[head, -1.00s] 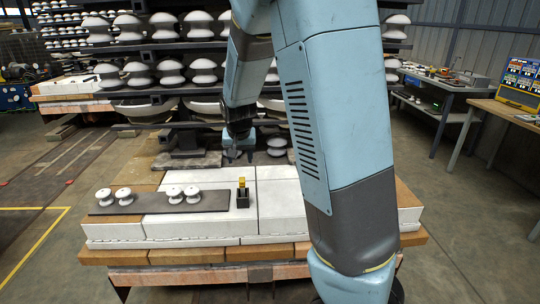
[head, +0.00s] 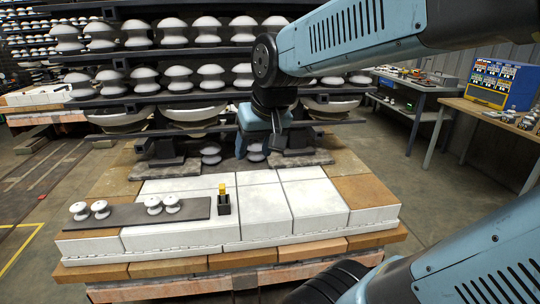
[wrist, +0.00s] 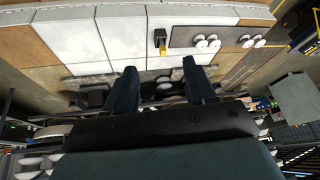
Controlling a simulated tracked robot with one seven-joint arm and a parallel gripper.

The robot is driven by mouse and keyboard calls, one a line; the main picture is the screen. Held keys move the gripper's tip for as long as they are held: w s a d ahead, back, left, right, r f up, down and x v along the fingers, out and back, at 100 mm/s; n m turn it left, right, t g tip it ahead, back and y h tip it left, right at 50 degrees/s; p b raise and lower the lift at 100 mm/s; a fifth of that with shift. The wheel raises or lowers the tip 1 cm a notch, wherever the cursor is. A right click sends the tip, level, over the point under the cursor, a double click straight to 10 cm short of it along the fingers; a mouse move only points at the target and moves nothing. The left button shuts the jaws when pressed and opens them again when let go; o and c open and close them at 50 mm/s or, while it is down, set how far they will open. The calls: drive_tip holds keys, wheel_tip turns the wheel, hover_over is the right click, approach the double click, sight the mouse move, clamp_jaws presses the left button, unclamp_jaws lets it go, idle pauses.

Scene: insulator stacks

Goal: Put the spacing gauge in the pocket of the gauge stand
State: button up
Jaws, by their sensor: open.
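The yellow spacing gauge (head: 222,189) stands upright with its lower part in the small dark gauge stand (head: 224,207), at the right end of the dark strip on the white blocks. How deep it sits in the pocket cannot be told. In the wrist view the gauge's yellow end (wrist: 162,50) and the dark stand (wrist: 160,36) show beyond the fingertips. My gripper (head: 258,148) is open and empty, above and behind the stand to its right. In the wrist view its two fingers (wrist: 160,68) are spread wide, apart from the gauge.
A dark strip (head: 130,214) carries several white insulators left of the stand. Shelves of insulators (head: 190,90) rise behind the block platform, close to my gripper. The white blocks (head: 265,205) right of the stand are clear. A bench with a yellow-framed panel (head: 500,84) stands at right.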

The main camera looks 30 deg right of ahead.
drive_tip(key=s, duration=0.6)
drive_tip(key=shift+s+r+n+h, duration=0.3)
drive_tip(key=shift+r+h, duration=0.1)
